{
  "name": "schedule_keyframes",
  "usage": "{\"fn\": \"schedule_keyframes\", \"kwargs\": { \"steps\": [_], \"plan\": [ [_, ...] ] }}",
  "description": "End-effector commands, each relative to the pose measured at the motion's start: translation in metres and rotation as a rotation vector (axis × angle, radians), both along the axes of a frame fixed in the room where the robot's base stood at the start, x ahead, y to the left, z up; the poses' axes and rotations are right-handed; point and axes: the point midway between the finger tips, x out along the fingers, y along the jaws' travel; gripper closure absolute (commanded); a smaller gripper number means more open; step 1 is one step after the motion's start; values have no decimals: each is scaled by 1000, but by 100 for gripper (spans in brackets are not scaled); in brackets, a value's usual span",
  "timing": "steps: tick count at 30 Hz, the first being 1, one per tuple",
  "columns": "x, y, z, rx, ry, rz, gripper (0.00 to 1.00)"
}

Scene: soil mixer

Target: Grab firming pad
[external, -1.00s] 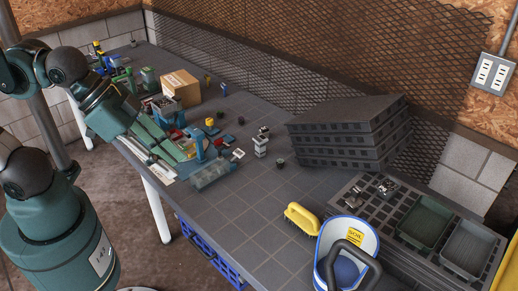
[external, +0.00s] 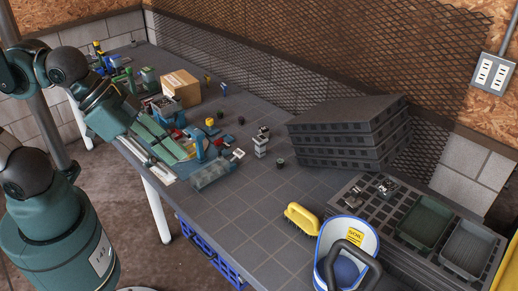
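My arm comes in from the left, and its green wrist (external: 104,108) hangs over the far left part of the bench. Long green parts beyond the wrist reach toward a cluster of small tools, and my gripper (external: 196,150) seems to be among them. Its fingers are too small and cluttered to show whether they are open or shut. I cannot pick out the firming pad with certainty. A grey and white block-like piece (external: 261,146) and a small dark piece (external: 280,162) stand on the bench to the right of the cluster.
A cardboard box (external: 180,86) stands behind the cluster. Stacked black trays (external: 345,135) stand at the back right. A yellow brush (external: 301,217) and a blue-rimmed soil bucket (external: 328,232) are at the front right, near green trays (external: 424,222). The front middle of the bench is clear.

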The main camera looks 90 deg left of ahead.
Motion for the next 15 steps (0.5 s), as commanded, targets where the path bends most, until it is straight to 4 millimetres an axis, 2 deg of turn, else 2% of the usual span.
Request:
{"fn": "schedule_keyframes", "kwargs": {
  "steps": [8,15],
  "plan": [
    [3,0,2,3,3,-4,67],
    [20,2,12,15,21,-30,67]
  ]
}}
